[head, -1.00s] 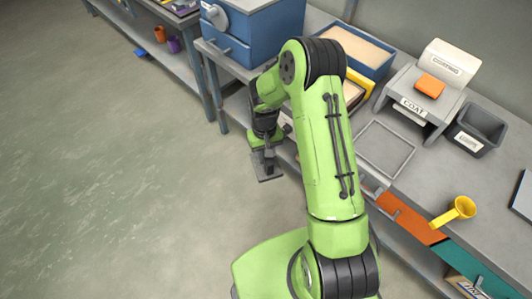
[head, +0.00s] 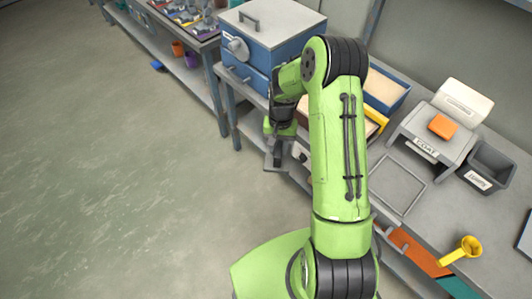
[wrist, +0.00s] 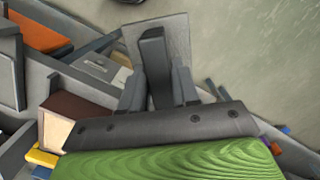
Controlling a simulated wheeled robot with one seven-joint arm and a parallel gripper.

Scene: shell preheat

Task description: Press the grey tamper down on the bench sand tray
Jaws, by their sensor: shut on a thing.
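My gripper (head: 278,146) is shut on the grey tamper (head: 274,163) and holds it in the air in front of the bench, over the floor side. In the wrist view, the fingers of my gripper (wrist: 158,88) stand on both sides of the tamper's dark upright handle, with its flat grey plate (wrist: 176,34) beyond. The blue-walled sand tray (head: 393,104) sits on the bench behind my arm, with pale sand in it. My arm hides part of the tray. The tamper is apart from the tray.
A blue box with a grey lid (head: 262,30) stands left of my arm. On the right are a grey stand marked COAT (head: 420,147), an orange block (head: 442,126), a dark bin (head: 487,165) and a yellow scoop (head: 466,249). The floor at left is clear.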

